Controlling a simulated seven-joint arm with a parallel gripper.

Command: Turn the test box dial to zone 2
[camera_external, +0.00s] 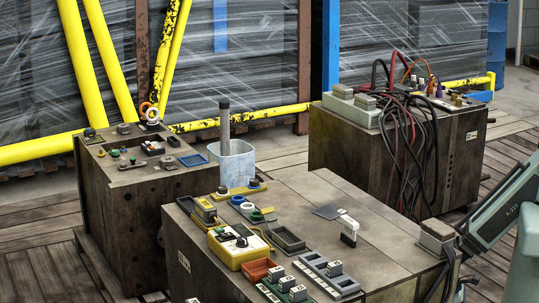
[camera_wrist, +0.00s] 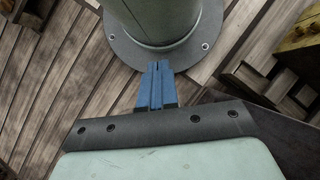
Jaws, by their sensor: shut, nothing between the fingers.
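The test box (camera_external: 238,248) is a yellow box on the front bench in the external view, left of the bench's middle. Its top has a pale panel with a small dark round dial (camera_external: 241,242). The dial's zone marks and pointer are too small to read. My gripper shows in the wrist view as two blue fingers (camera_wrist: 158,82), pressed together with nothing between them. They point down to a plank floor, away from the test box, which is not in that view. In the external view my arm enters at the right edge; my fingers cannot be made out there.
The front bench (camera_external: 378,248) also holds small trays, an orange tray (camera_external: 258,270), grey racks with labelled blocks (camera_external: 328,272) and a white-labelled block (camera_external: 349,231). A bucket (camera_external: 232,162) stands behind. Cables (camera_external: 405,135) hang off the rear right bench. Open bench top lies right of centre.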

